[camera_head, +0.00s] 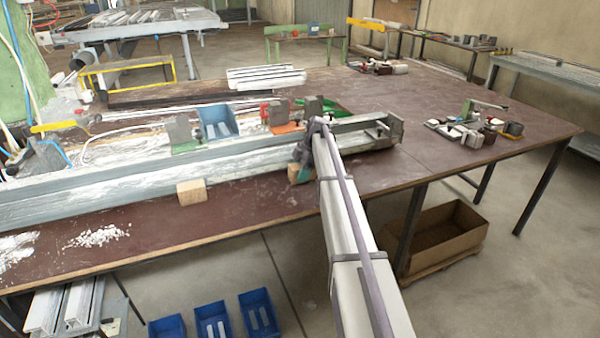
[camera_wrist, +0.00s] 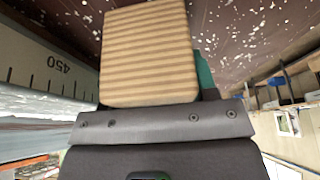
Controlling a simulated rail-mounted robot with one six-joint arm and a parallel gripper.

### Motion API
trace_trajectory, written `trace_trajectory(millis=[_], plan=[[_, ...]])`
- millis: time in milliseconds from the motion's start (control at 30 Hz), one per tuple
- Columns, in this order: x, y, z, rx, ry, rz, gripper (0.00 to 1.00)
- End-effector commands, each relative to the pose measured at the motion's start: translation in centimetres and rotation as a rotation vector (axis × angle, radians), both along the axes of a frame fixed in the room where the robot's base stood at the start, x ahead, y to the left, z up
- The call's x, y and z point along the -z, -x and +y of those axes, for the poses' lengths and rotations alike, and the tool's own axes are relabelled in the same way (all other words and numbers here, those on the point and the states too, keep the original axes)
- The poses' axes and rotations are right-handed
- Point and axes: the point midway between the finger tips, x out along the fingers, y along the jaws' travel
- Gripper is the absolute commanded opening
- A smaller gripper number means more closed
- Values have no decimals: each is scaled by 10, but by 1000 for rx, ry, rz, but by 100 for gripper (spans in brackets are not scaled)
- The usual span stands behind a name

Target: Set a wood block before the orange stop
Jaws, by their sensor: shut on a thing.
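My gripper (camera_head: 303,173) is at the near side of the long metal profile, shut on a ribbed tan wood block. The held wood block (camera_wrist: 148,55) fills the upper middle of the wrist view, and a teal finger (camera_wrist: 205,72) shows beside it. In the head view only part of this block (camera_head: 293,172) shows at the gripper's left. Another wood block (camera_head: 191,192) stands on the bench to the left, against the profile's near side. The orange stop (camera_head: 288,127) is an orange plate behind the profile, above and left of my gripper, partly hidden.
White chips (camera_head: 97,237) lie at the front left.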

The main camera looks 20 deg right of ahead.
Motion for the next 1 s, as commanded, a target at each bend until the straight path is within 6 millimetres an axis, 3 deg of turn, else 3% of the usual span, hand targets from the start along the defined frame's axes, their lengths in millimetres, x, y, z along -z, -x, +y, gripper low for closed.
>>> trace_trajectory(millis=[533, 567, 867, 1000], plan=[[7, 0, 0, 0, 0, 0, 24], [7, 0, 0, 0, 0, 0, 54], [6, 0, 0, 0, 0, 0, 83], [6, 0, 0, 0, 0, 0, 83]])
